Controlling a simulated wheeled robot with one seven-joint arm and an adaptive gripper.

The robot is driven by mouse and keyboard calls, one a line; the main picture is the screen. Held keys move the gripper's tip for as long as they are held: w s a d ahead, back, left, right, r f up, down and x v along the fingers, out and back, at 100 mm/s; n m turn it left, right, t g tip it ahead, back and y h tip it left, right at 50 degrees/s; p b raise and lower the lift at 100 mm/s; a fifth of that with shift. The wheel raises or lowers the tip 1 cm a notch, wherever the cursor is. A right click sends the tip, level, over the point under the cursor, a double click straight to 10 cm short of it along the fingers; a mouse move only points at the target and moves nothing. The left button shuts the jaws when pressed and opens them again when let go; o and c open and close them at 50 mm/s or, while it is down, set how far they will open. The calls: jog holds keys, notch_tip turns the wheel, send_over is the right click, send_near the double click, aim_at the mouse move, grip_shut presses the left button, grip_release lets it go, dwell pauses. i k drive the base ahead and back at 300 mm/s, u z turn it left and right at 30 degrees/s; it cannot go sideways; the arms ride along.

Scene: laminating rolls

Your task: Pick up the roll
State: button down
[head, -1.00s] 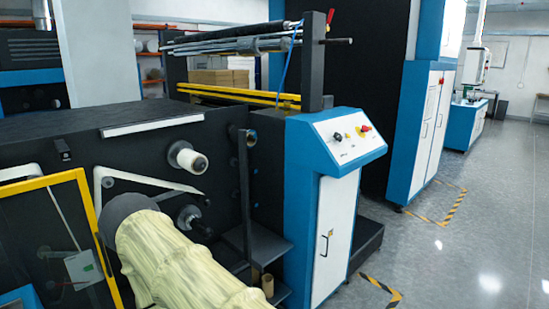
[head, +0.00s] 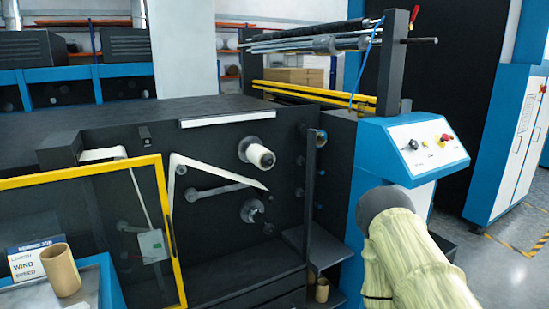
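A small white roll (head: 257,153) sits on a spindle on the machine's dark front panel in the head view. A brown cardboard roll core (head: 61,270) stands upright on the blue-edged table at the lower left. Another brown core (head: 322,290) stands low by the machine's shelf. I cannot tell which of these the task calls the roll. My arm, in a pale yellow cover with a dark grey rounded end, fills the lower right. My gripper is not in view, and no roll is seen touching the arm.
A yellow-framed guard door (head: 165,215) stands between the table (head: 100,280) and the machine panel. A "WIND SPEED" sign (head: 40,258) is behind the standing core. A blue control console (head: 412,150) is behind my arm. Grey floor is open at the right.

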aim_at(255, 152)
jog(key=z, duration=1.15)
jog(key=i, duration=0.9)
jog(key=u, duration=2.5)
